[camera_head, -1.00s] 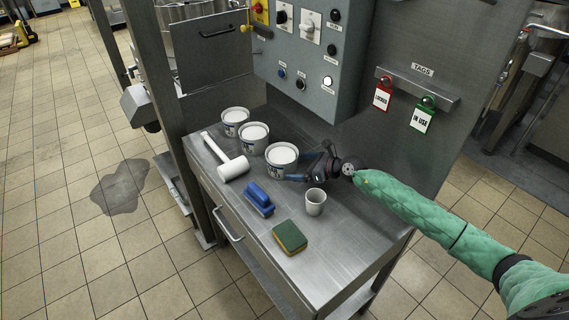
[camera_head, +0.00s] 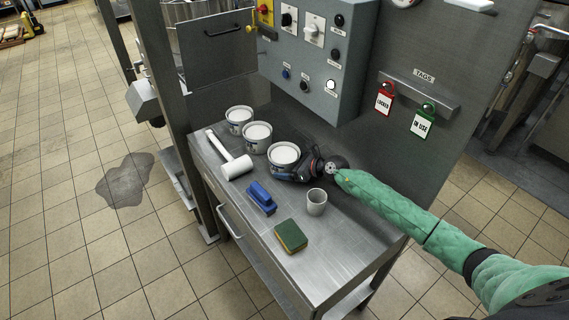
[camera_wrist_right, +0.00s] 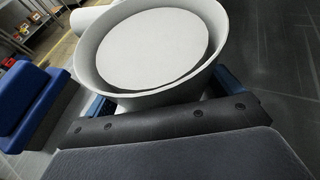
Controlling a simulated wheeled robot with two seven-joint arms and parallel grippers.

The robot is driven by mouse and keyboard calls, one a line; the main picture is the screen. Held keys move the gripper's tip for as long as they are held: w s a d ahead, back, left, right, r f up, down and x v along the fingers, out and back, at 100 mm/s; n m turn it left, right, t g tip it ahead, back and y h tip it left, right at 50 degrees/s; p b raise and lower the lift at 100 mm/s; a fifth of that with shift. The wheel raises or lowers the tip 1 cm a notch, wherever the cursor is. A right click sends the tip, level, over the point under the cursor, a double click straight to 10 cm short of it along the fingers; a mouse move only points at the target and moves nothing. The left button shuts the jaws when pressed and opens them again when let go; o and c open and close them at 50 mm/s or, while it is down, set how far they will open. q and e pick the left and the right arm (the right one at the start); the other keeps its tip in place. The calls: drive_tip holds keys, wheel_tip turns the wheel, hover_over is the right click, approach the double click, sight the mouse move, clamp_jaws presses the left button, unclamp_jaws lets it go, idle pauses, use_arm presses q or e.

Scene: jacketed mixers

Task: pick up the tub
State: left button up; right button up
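Three white tubs with white tops stand in a row on the steel bench: a far one (camera_head: 239,116), a middle one (camera_head: 257,134) and a near one (camera_head: 283,155). My right gripper (camera_head: 291,172) is low at the right side of the near tub. In the right wrist view the near tub (camera_wrist_right: 155,45) fills the space ahead of the dark palm. Blue finger parts show on both sides of it, low down. The fingertips are hidden behind the tub, so I cannot tell whether they press on it. The tub stands upright on the bench. My left gripper is not in view.
A white mallet (camera_head: 235,166), a blue brush (camera_head: 261,197), a green and yellow sponge (camera_head: 291,236) and a grey cup (camera_head: 316,202) lie or stand near the tubs. A control box (camera_head: 312,60) hangs above. The bench's front right is clear.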

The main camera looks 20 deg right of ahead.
drive_tip(key=shift+d, duration=0.1)
drive_tip(key=shift+c, duration=1.2)
